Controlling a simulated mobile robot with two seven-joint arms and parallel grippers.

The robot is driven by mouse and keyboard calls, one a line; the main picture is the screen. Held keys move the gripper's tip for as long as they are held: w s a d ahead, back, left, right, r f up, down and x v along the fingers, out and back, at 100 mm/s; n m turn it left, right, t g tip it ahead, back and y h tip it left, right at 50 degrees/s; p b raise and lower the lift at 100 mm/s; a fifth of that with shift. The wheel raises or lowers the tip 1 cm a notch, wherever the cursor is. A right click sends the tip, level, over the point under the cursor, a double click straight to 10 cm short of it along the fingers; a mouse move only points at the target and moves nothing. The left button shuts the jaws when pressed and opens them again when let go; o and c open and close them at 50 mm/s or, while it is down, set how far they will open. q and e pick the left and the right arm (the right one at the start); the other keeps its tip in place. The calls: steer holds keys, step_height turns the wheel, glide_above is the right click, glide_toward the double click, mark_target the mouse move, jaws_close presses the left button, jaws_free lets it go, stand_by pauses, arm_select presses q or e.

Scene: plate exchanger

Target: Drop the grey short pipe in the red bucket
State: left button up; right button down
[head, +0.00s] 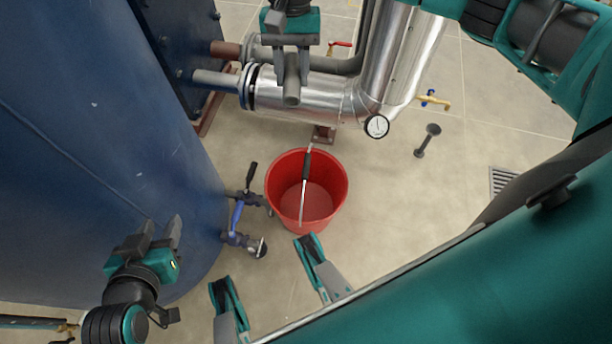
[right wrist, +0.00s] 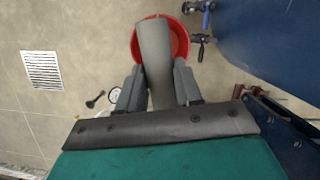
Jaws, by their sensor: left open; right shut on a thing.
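The grey short pipe (head: 291,95) is held between the fingers of my right gripper (head: 292,78), at the top middle of the head view. In the right wrist view the pipe (right wrist: 155,55) sticks out past the fingertips and covers part of the red bucket (right wrist: 181,40). The bucket (head: 338,185) stands upright on the floor in the middle of the head view, lower in the picture than the pipe. A long tool with a dark grip (head: 305,180) leans inside it. My left gripper (head: 158,228) is open and empty, beside the blue tank at the lower left.
A large blue tank (head: 90,140) fills the left. Silvery pipework (head: 310,92) with a gauge (head: 376,126) lies behind the bucket. Valves (head: 238,215) stick out left of the bucket. A dark grey fitting (head: 428,140) and a floor grate (head: 502,181) are to the right.

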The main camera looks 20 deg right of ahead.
arm_select(q)
steer(key=w+b, duration=0.1)
steer(key=b, duration=0.1)
steer(key=w+d+f+b, duration=0.1)
steer(key=b, duration=0.1)
steer(key=shift+w+f+h, duration=0.2)
steer(key=shift+f+h, duration=0.1)
arm_select(e)
steer(key=d+f+m+y, duration=0.1)
steer(key=f+m, duration=0.3)
steer(key=f, duration=0.9)
steer(key=s+d+f+m+t, duration=0.1)
steer(key=d+f+m, duration=0.2)
steer(key=f, duration=1.1)
steer(key=shift+s+d+m+t+y, duration=0.2)
steer(key=shift+s+m+t+y, duration=0.15)
steer(key=shift+m, duration=0.25)
